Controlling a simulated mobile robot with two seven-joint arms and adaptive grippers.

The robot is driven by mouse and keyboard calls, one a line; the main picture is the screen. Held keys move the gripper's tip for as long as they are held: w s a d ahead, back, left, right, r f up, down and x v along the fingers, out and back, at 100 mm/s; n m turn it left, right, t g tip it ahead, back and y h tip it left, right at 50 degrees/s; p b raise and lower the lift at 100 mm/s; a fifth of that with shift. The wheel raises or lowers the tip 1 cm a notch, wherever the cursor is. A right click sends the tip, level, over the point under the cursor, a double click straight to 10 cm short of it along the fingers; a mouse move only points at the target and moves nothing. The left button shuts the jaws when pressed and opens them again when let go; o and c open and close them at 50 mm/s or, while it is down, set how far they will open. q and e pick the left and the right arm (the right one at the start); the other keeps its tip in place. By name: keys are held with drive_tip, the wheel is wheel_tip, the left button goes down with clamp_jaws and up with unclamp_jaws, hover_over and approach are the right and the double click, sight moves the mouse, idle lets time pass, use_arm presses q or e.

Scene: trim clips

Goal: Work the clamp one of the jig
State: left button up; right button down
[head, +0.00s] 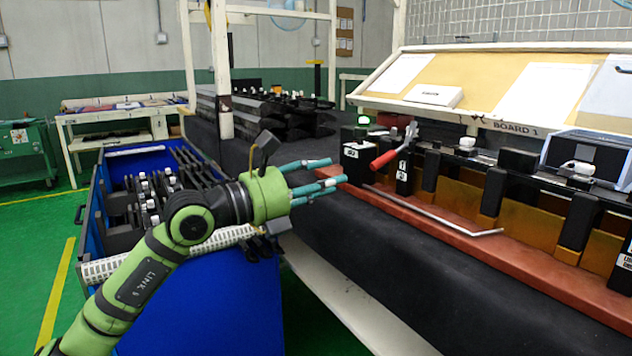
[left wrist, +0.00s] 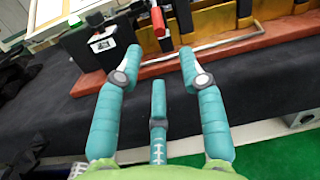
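Clamp one of the jig is a toggle clamp with a red handle (head: 383,159) and a metal lever, beside a black block marked 1 (head: 403,172) at the left end of the jig (head: 455,205). The handle slants down toward the front left. In the left wrist view the red handle (left wrist: 158,20) shows at the top middle, beyond my fingertips. My left gripper (head: 322,176) has teal fingers spread apart with nothing between them. It is left of the handle, apart from it. The fingers also show spread in the left wrist view (left wrist: 160,62). My right gripper is not visible.
A bent metal rod (head: 440,212) lies along the front of the jig's red-brown base. A black block (head: 357,160) stands left of the clamp. A blue bin (head: 200,300) with dark parts is at the left. A sloped board (head: 480,119) rises behind the jig.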

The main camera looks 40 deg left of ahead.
use_arm(q)
drive_tip(key=shift+s+a, duration=0.25)
drive_tip(key=shift+s, duration=0.4)
drive_tip(key=shift+f, duration=0.1)
